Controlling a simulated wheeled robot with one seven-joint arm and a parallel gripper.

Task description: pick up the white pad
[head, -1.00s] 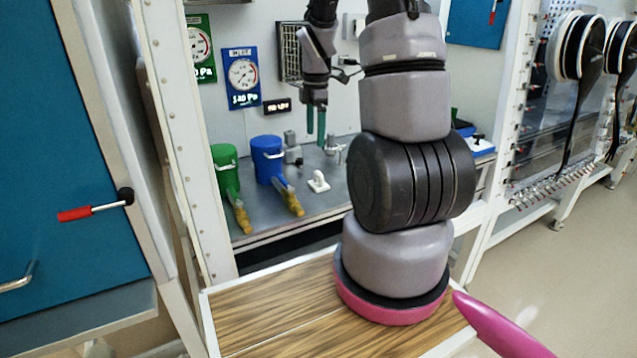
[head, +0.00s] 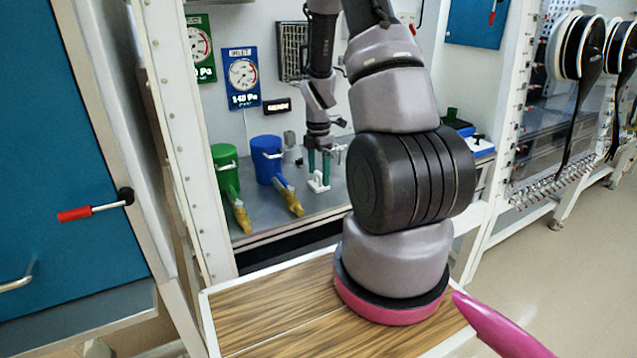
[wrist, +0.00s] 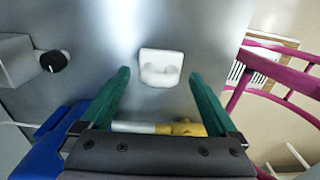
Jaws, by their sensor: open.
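The white pad (head: 318,184) lies on the grey bench, to the right of the blue canister. In the wrist view the pad (wrist: 161,68) is a small white block with rounded raised parts, just ahead of the span between the green fingers. My gripper (head: 319,168) is open, pointing down above the pad, with its fingertips close over it in the head view. In the wrist view my gripper (wrist: 160,74) has one finger to each side of the pad, with space between. I see no contact; the exact height gap is unclear.
A grey box with a black knob (wrist: 52,61) is left in the wrist view. Bare bench surrounds the pad.

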